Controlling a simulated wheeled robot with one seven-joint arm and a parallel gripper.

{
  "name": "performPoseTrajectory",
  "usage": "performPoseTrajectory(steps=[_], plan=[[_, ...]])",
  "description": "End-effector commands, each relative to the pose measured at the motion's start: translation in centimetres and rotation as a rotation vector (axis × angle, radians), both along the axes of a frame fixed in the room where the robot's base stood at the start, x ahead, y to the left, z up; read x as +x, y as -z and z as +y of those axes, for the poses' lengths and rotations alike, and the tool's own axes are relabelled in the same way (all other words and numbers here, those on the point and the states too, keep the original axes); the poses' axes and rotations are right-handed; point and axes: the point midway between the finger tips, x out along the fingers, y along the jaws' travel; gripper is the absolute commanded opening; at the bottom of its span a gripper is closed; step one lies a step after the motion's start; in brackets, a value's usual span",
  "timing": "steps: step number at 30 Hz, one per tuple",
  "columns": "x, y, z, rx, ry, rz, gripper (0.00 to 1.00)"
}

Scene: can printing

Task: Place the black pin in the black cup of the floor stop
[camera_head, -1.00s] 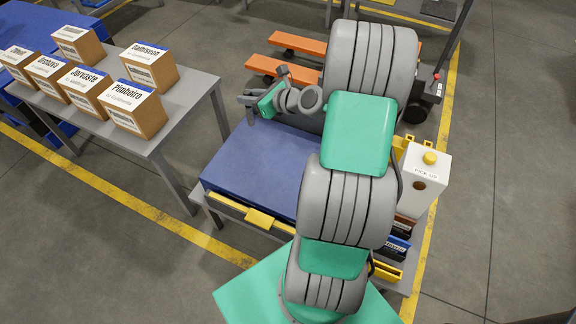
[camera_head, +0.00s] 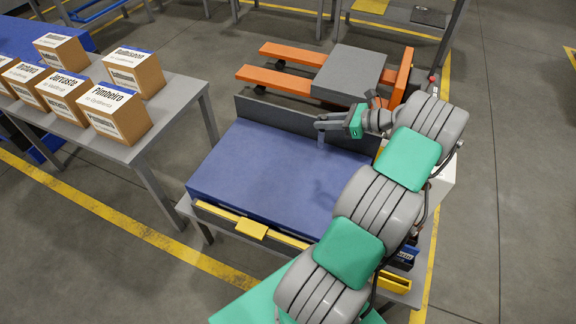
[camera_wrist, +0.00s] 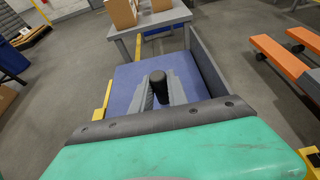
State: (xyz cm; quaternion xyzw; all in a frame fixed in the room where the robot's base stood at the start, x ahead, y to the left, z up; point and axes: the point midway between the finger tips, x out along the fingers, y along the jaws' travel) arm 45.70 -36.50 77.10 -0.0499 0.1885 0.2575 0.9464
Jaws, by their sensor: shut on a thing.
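My gripper (camera_head: 321,127) is over the back of the blue-topped bench (camera_head: 255,180) in the head view, near its raised grey back panel. In the wrist view my gripper (camera_wrist: 161,100) is shut on the black pin (camera_wrist: 159,80). The pin's dark rounded end shows between the two grey fingers, and the rest of it is hidden. The blue bench top (camera_wrist: 128,85) lies beyond the fingers. I cannot make out the floor stop or its black cup in either view.
A grey table (camera_head: 165,125) with several labelled cardboard boxes stands to the left. An orange pallet truck (camera_head: 290,55) carrying a grey block (camera_head: 350,75) is behind the bench. A white box (camera_head: 443,180) is mostly hidden by my arm. Yellow lines mark the open floor.

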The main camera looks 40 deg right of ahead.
Motion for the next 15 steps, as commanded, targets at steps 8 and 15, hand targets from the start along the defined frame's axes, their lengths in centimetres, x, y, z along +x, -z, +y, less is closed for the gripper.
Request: performPoseTrajectory(steps=[8,15], plan=[[2.3,2.5,4.9,-0.004,-0.005,-0.002,0.0],[3.9,6.2,8.2,-0.003,-0.002,-0.002,0.0]])
